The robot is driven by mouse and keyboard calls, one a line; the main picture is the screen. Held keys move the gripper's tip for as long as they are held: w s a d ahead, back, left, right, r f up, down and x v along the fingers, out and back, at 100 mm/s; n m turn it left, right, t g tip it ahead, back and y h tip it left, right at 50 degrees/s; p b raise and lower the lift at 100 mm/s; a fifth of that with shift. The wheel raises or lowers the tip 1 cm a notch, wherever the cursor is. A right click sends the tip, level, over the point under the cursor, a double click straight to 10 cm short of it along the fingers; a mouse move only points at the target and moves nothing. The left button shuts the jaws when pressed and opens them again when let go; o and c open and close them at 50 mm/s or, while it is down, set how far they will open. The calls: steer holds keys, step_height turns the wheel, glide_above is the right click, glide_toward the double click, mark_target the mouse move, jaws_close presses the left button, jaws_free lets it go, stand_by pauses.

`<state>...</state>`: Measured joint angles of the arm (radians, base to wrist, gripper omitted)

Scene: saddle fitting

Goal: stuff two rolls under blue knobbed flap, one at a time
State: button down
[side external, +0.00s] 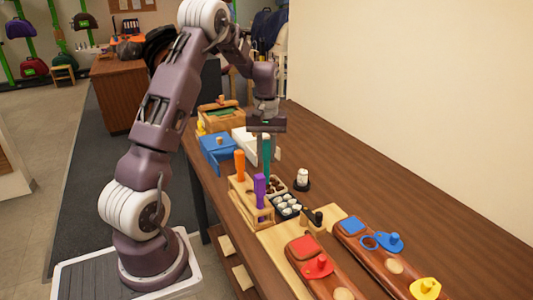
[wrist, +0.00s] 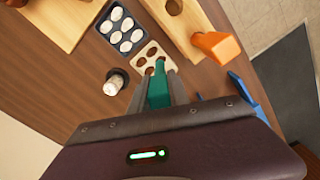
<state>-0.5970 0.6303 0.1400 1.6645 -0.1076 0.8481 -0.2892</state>
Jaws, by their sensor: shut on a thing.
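My gripper (wrist: 158,88) is shut on a teal handle-like piece (wrist: 159,92), which hangs upright below it in the side view (side external: 266,152). Its lower end is above a small beige tray with holes (wrist: 152,60). Several white rounded pieces, perhaps the rolls, sit in a black tray (side external: 281,213), also seen in the wrist view (wrist: 124,16). What lies under the blue cover is hidden.
A wooden rack (side external: 238,192) holds an orange handle (side external: 239,163) and a purple handle (side external: 260,187). Long brown pieces with red, blue (side external: 388,242) and yellow knobs lie nearer. The bench's right side is mostly clear.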

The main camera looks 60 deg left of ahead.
mark_target(266, 141)
steer(key=shift+f, duration=1)
stand_by(1.2)
steer(key=shift+r, duration=3.55)
steer(key=w+d+r+m, duration=0.1)
steer(key=w+d, duration=0.3)
steer(key=d, duration=0.4)
steer(key=w+d+r+m, duration=0.15)
steer(key=w+d, duration=0.25)
steer(key=d, duration=0.4)
steer(key=d+r+m, duration=0.2)
steer(key=d+m, duration=0.1)
steer(key=d, duration=1.6)
steer(key=shift+w+f, duration=0.15)
steer(key=shift+f, duration=1.2)
steer(key=shift+w+f, duration=0.15)
steer(key=shift+f, duration=1.2)
